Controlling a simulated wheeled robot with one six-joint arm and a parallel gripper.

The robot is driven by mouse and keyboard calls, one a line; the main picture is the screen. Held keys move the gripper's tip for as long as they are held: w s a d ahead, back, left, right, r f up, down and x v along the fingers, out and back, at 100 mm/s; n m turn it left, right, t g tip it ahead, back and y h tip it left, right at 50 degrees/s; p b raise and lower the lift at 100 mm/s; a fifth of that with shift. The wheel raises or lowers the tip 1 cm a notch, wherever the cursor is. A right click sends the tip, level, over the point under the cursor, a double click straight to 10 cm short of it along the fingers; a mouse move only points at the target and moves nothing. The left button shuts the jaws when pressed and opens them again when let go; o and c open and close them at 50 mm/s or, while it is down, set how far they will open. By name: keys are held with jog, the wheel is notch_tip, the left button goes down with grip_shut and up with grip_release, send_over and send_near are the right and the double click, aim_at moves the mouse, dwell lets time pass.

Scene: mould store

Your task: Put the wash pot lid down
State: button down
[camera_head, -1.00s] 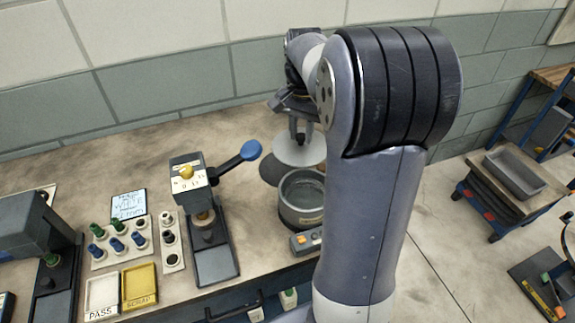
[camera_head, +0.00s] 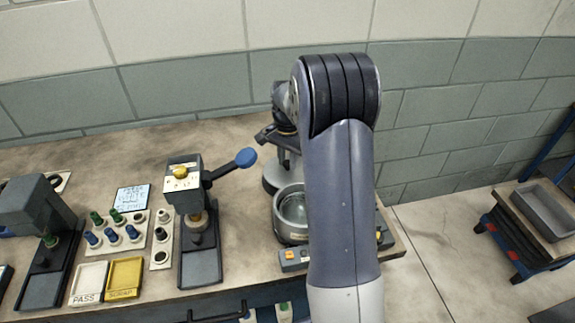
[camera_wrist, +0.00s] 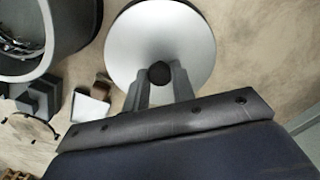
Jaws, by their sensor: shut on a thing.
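The wash pot lid is a round pale metal disc with a dark centre knob, plain in the wrist view (camera_wrist: 182,35). My gripper (camera_wrist: 160,76) is shut on that knob. In the head view the lid (camera_head: 281,172) shows partly, low behind the wash pot, with my arm covering some of it. I cannot tell whether it touches the bench. The wash pot (camera_head: 291,232) is an open, round grey vessel on the bench, partly behind my arm; its rim also shows at the upper left of the wrist view (camera_wrist: 72,45).
A lever press (camera_head: 198,225) with a blue-ended handle stands left of the pot. A control box (camera_head: 294,262) sits in front of the pot. PASS (camera_head: 88,284) and SCRAP (camera_head: 124,279) trays lie further left. Bare bench lies behind the press.

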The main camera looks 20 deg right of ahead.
aim_at(287, 162)
jog(key=shift+f, duration=1.3)
jog(key=shift+f, duration=0.1)
jog(key=shift+f, duration=0.15)
jog(key=c, duration=1.2)
grip_release()
notch_tip(287, 162, up, 13)
jog(key=shift+f, duration=0.2)
jog(key=shift+f, duration=0.15)
